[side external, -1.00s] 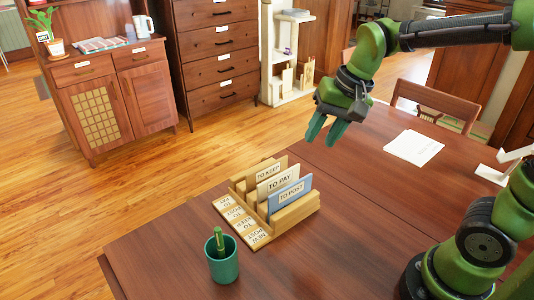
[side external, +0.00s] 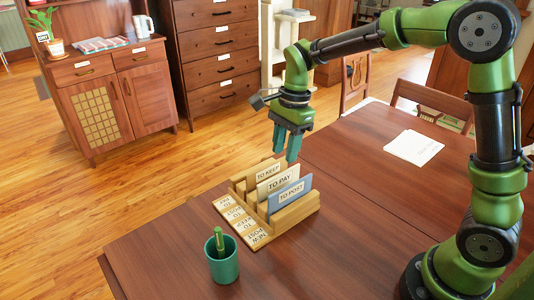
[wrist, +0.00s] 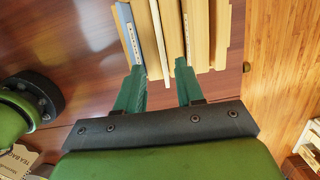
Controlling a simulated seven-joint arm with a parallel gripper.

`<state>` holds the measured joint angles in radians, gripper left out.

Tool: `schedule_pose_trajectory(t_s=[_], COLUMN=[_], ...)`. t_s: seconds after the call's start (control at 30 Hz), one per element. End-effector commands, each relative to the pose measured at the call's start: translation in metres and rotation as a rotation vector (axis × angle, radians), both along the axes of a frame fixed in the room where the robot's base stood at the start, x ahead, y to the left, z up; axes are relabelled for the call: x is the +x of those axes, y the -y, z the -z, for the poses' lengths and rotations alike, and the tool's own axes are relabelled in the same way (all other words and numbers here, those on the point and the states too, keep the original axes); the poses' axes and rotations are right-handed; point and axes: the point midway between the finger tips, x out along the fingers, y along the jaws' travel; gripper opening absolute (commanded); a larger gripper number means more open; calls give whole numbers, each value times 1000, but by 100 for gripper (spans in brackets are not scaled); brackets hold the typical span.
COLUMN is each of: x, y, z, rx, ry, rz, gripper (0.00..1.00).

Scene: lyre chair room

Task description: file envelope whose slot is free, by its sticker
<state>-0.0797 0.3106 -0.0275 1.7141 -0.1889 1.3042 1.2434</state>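A pale wooden rack (side external: 295,212) stands on the table with upright pieces in its slots. They are a cream one marked TO KEEP (side external: 267,172), a cream one marked TO PAY (side external: 279,184) and a blue one marked TO POST (side external: 291,196). Stickers run along the rack's front strip (side external: 241,220); one seems to read NEW POST, the others are hard to read. My gripper (side external: 286,157) points down just above the back of the rack. In the wrist view my gripper (wrist: 160,66) is open, its fingers apart, with the rack's edges (wrist: 198,35) and the blue piece (wrist: 125,28) beyond them.
A green cup (side external: 222,262) with a green pen stands in front of the rack. White papers (side external: 413,147) lie on the table at right. Chairs (side external: 432,102) stand behind. The table's middle is clear.

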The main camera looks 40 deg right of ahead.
Motion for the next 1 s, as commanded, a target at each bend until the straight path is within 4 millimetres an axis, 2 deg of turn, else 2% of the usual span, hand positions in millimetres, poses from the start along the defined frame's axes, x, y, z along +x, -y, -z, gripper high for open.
schedule_pose_trajectory(t_s=[0.1,0.37,0.67,0.97,1.0], x=[-1,0,2,3,3], y=[-3,-7,-14,-15,-15], z=[22,43,84,90,90], rx=[0,0,0,1,1], ry=[-4,-1,-3,1,1], rz=[-1,-1,-1,-1,-1], gripper=[37,37,37,37,34])
